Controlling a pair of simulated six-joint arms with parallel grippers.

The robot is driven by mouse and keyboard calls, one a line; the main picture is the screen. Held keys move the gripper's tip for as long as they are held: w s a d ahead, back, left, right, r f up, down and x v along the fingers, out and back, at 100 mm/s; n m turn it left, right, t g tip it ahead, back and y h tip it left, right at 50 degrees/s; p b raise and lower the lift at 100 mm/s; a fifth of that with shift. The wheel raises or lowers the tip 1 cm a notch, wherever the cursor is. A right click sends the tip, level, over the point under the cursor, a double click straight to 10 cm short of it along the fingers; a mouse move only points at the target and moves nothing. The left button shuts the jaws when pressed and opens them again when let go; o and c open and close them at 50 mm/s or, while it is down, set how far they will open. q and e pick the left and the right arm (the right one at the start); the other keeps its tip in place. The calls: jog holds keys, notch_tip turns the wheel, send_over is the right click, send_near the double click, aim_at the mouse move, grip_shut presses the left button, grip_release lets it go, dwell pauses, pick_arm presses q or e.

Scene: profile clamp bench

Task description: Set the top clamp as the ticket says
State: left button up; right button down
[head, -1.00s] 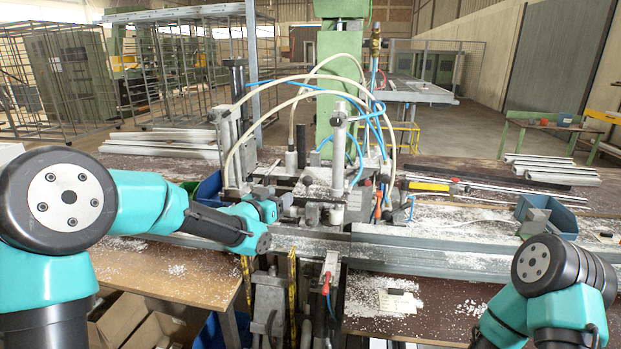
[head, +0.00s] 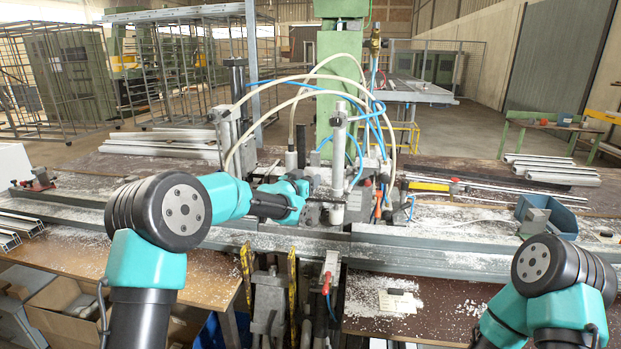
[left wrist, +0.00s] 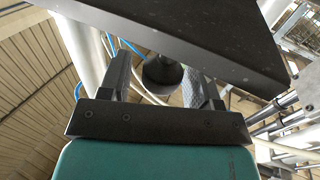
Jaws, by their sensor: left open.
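My left gripper (head: 314,188) is at the clamp station in the middle of the bench, just left of an upright metal clamp cylinder (head: 338,150). In the left wrist view my left gripper (left wrist: 165,70) is open, its two dark fingers apart. A dark round knob-like part (left wrist: 160,80) shows between the fingers, with a gap on each side; I cannot tell whether it is the top clamp. A broad black plate (left wrist: 190,30) crosses above it. No ticket is readable. My right arm is at the lower right and its gripper is out of view.
Pale hoses (head: 300,88) and blue hoses (head: 360,115) arch over the station. A long grey rail (head: 450,258) runs across the bench. A white plate (head: 398,302) with a dark block lies on the right bench. A blue bin (head: 545,213) stands farther right.

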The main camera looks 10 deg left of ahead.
pick_arm(q)
jog(key=shift+x, duration=0.95)
grip_shut()
